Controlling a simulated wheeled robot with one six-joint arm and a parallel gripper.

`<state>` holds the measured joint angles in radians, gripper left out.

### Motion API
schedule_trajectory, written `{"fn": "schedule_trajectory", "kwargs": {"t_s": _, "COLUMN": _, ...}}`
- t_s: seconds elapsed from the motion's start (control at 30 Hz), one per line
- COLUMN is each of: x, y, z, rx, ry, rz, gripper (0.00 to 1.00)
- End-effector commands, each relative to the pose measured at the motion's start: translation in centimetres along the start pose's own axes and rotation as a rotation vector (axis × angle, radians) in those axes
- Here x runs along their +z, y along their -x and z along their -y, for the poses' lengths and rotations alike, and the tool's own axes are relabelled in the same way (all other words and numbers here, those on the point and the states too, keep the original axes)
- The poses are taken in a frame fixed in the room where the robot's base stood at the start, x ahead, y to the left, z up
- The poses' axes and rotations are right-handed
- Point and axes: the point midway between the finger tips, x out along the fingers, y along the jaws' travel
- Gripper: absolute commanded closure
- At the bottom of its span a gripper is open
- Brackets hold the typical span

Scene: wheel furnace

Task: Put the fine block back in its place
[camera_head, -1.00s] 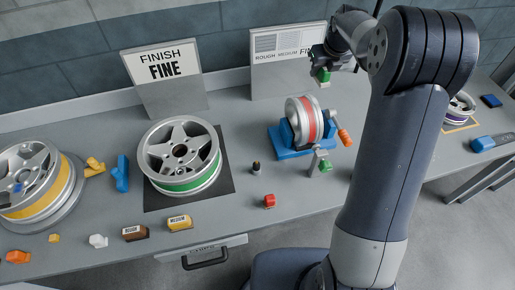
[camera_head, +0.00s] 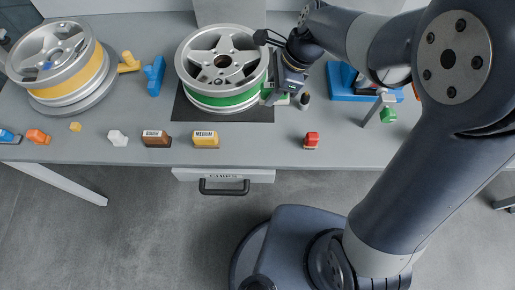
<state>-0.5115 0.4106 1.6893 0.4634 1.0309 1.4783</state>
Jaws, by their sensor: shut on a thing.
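My gripper (camera_head: 283,96) is at the right side of the green-banded wheel (camera_head: 222,60), close to its rim. It is shut on a small green and pale block (camera_head: 269,97), which I take to be the fine block; its label cannot be read. The block is beside the green band, and I cannot tell whether it touches. The rough block (camera_head: 157,139), brown, and the medium block (camera_head: 205,140), yellow, lie in a row along the bench front, with bare bench to the right of the medium block.
A red piece (camera_head: 311,141) stands at the front right, and a dark pointed piece (camera_head: 304,102) is just right of my gripper. A blue stand (camera_head: 346,82) is partly behind my arm. A yellow-banded wheel (camera_head: 60,65) stands at left.

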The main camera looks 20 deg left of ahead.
Motion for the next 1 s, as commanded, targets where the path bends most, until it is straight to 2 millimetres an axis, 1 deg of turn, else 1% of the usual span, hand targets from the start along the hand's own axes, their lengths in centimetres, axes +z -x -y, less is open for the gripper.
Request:
{"fn": "schedule_trajectory", "kwargs": {"t_s": 0.03, "x": 0.7, "y": -1.9, "z": -1.6, "rx": 0.033, "ry": 0.079, "rz": 0.0, "gripper": 0.92}}
{"fn": "schedule_trajectory", "kwargs": {"t_s": 0.1, "x": 1.6, "y": -3.1, "z": -3.3, "rx": 0.071, "ry": 0.17, "rz": 0.0, "gripper": 0.92}}
{"fn": "schedule_trajectory", "kwargs": {"t_s": 0.2, "x": 2.3, "y": -4.2, "z": -5.0, "rx": 0.107, "ry": 0.257, "rz": 0.001, "gripper": 0.92}}
{"fn": "schedule_trajectory", "kwargs": {"t_s": 0.3, "x": 2.6, "y": -4.8, "z": -5.9, "rx": 0.127, "ry": 0.303, "rz": 0.0, "gripper": 0.92}}
{"fn": "schedule_trajectory", "kwargs": {"t_s": 0.37, "x": 2.3, "y": -5.6, "z": -6.2, "rx": 0.134, "ry": 0.314, "rz": 0.0, "gripper": 0.92}}
{"fn": "schedule_trajectory", "kwargs": {"t_s": 0.5, "x": 1.3, "y": -8.1, "z": -6.3, "rx": 0.138, "ry": 0.316, "rz": -0.001, "gripper": 0.92}}
{"fn": "schedule_trajectory", "kwargs": {"t_s": 0.6, "x": 0.7, "y": -9.5, "z": -6.3, "rx": 0.136, "ry": 0.316, "rz": -0.001, "gripper": 0.92}}
{"fn": "schedule_trajectory", "kwargs": {"t_s": 0.83, "x": 0.0, "y": -11.2, "z": -6.2, "rx": 0.133, "ry": 0.315, "rz": 0.0, "gripper": 0.92}}
{"fn": "schedule_trajectory", "kwargs": {"t_s": 1.0, "x": -1.0, "y": -13.5, "z": -6.2, "rx": 0.135, "ry": 0.314, "rz": -0.001, "gripper": 0.92}}
